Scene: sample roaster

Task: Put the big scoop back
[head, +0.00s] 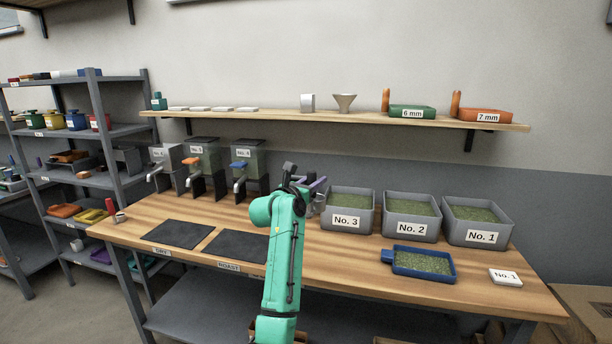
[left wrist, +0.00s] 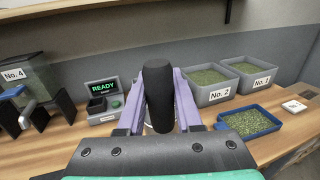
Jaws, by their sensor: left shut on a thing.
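My left gripper (head: 312,184) is over the back middle of the bench, left of the No. 3 bin. In the left wrist view, its purple fingers (left wrist: 160,108) are shut on a thick black upright handle (left wrist: 158,90), which I take to be the big scoop's. The scoop's bowl is hidden below the handle and fingers, so I cannot tell whether it touches anything. My right gripper is in neither view.
Bins of green beans labelled No. 3 (head: 347,210), No. 2 (head: 411,217) and No. 1 (head: 484,224) stand to the right. A blue tray of beans (head: 422,263) lies in front. A device reading READY (left wrist: 103,95) stands left of the gripper. Dark mats (head: 181,234) lie left.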

